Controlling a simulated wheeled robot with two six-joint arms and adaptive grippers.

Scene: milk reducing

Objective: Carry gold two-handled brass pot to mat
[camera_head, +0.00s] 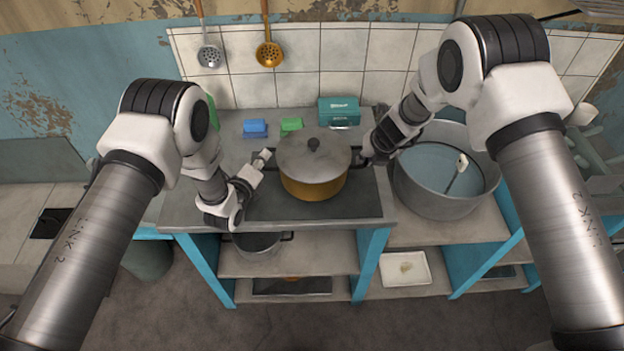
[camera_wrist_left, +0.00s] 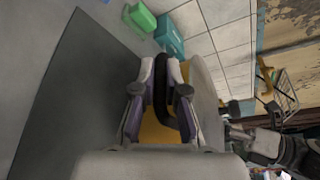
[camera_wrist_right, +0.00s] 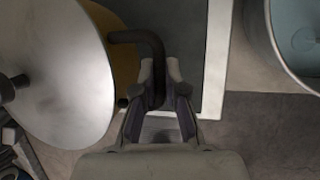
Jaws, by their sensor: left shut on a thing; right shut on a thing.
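The gold brass pot (camera_head: 314,188) with a grey lid (camera_head: 313,160) is upright over the dark mat (camera_head: 270,207) on the counter. I cannot tell whether its base touches the mat. My left gripper (camera_head: 262,160) is shut on the pot's left handle; in the left wrist view the dark handle (camera_wrist_left: 162,85) passes between the fingers (camera_wrist_left: 164,95). My right gripper (camera_head: 366,156) is shut on the right handle; in the right wrist view that handle (camera_wrist_right: 150,45) runs down between the fingers (camera_wrist_right: 160,85). The lid hides part of the pot.
A large grey basin (camera_head: 440,200) with a ladle stands close on the right. A teal box (camera_head: 339,111), a blue block (camera_head: 255,128) and a green block (camera_head: 291,124) sit behind the pot. Another pot (camera_head: 257,243) is on the shelf below.

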